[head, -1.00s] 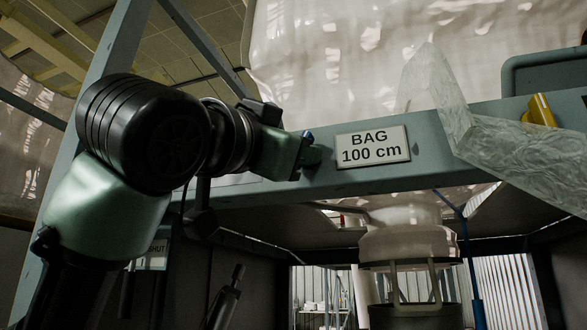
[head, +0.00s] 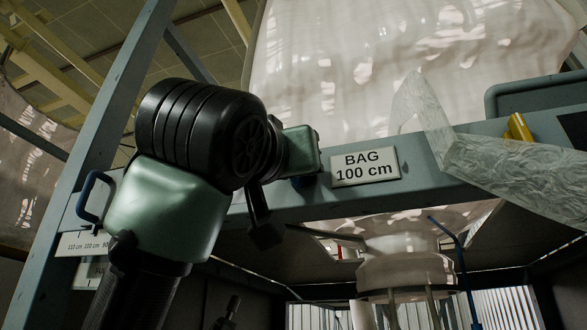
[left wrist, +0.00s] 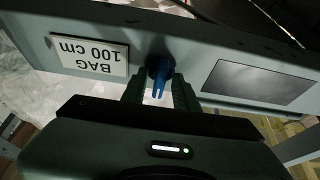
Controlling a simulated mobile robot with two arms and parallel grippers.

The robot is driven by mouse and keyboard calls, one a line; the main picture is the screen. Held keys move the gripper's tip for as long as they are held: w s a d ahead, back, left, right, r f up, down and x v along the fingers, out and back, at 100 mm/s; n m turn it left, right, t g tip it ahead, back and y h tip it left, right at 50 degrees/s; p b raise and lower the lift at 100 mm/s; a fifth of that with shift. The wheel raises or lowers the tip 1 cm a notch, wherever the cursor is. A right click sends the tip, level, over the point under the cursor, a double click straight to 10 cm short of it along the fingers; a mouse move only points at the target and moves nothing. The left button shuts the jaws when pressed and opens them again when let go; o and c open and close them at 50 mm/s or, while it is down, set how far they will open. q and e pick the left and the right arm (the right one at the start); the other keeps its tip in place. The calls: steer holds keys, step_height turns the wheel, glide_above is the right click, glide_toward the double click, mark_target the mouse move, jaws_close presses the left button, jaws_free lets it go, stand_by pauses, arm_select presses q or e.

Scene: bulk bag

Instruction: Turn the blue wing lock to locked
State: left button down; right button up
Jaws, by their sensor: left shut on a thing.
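The blue wing lock (left wrist: 159,70) sits on the grey beam beside the "BAG 100 cm" plate in the left wrist view, where the plate appears upside down. My left gripper (left wrist: 158,90) has one finger on each side of the lock's wing and is shut on it. My right gripper is not in view.
The "BAG 100 cm" plate (head: 365,167) is on the beam right of my gripper. A large pale bag (head: 350,70) hangs above. A clear, crumpled sheet (head: 520,175) covers the beam's right part, near a yellow part (head: 519,127). A blue handle (head: 88,195) is at left.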

arm_select(q)
steer(key=shift+s+a+r, duration=0.1)
steer(key=shift+a+r, duration=0.05)
steer(key=shift+r, duration=0.1)
steer(key=c, duration=1.4)
jaws_free()
steer(key=shift+c, duration=0.2)
steer(key=shift+f, duration=0.1)
steer(key=b+v, duration=0.4)
steer(key=v, duration=0.3)
steer(key=shift+s+f, duration=0.2)
steer(key=shift+s, duration=0.1)
